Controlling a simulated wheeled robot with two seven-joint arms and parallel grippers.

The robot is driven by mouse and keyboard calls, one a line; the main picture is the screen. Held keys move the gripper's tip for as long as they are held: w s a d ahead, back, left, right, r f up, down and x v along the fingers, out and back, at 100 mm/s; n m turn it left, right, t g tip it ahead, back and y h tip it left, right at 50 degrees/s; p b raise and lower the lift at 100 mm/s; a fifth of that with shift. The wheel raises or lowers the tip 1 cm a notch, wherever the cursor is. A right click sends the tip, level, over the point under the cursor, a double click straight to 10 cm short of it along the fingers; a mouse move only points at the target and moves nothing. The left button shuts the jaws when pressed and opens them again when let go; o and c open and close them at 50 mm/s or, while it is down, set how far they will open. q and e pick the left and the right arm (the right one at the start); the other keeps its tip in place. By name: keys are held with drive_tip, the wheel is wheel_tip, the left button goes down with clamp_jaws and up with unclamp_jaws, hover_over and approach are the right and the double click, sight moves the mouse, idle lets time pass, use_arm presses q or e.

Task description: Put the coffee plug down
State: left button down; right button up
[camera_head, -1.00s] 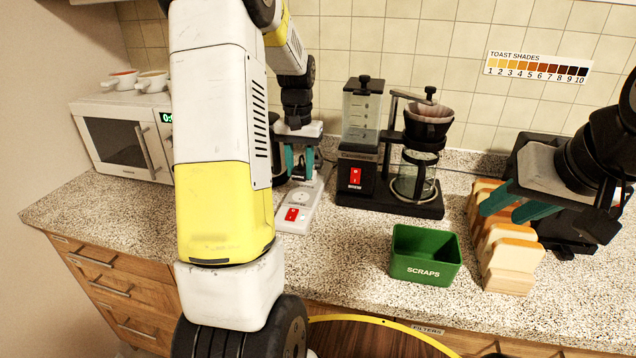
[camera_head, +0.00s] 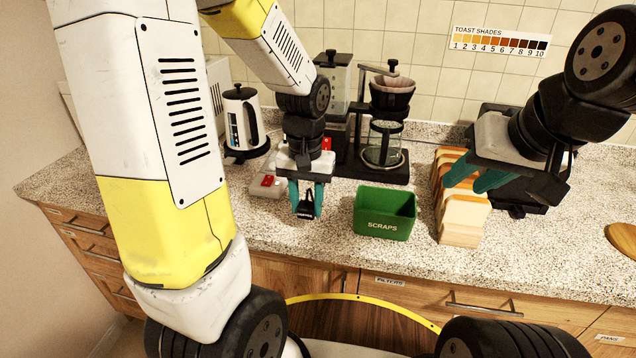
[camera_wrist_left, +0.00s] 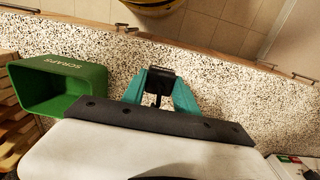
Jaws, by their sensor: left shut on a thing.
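The coffee plug (camera_head: 306,209) is a small black plug between the teal fingers of my left gripper (camera_head: 306,203), which is shut on it. It hangs at the front part of the speckled counter, left of the green scraps bin. In the left wrist view the plug (camera_wrist_left: 160,80) shows between the fingertips (camera_wrist_left: 160,88) against the counter top. I cannot tell whether it touches the counter. My right gripper (camera_head: 466,186) is over the toast slices at the right, its two teal fingers apart with nothing seen between them. The coffee maker (camera_head: 385,150) stands behind.
The green scraps bin (camera_head: 384,213) stands right of the plug, beside the toast rack (camera_head: 461,222). A socket strip with a red switch (camera_head: 268,182) lies behind left, near a kettle (camera_head: 241,122). The counter (camera_head: 262,225) is clear left of the plug.

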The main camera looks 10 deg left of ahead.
use_arm(q)
hover_over(309, 194)
drive_tip(key=shift+s+f, duration=0.2)
drive_tip(key=shift+f, duration=0.55)
drive_tip(key=shift+w+f, duration=0.15)
drive_tip(key=shift+f, duration=1.65)
drive_tip(key=shift+f, duration=0.45)
drive_tip(key=shift+f, duration=0.15)
drive_tip(key=c, duration=0.9)
unclamp_jaws()
drive_tip(key=shift+c, duration=0.2)
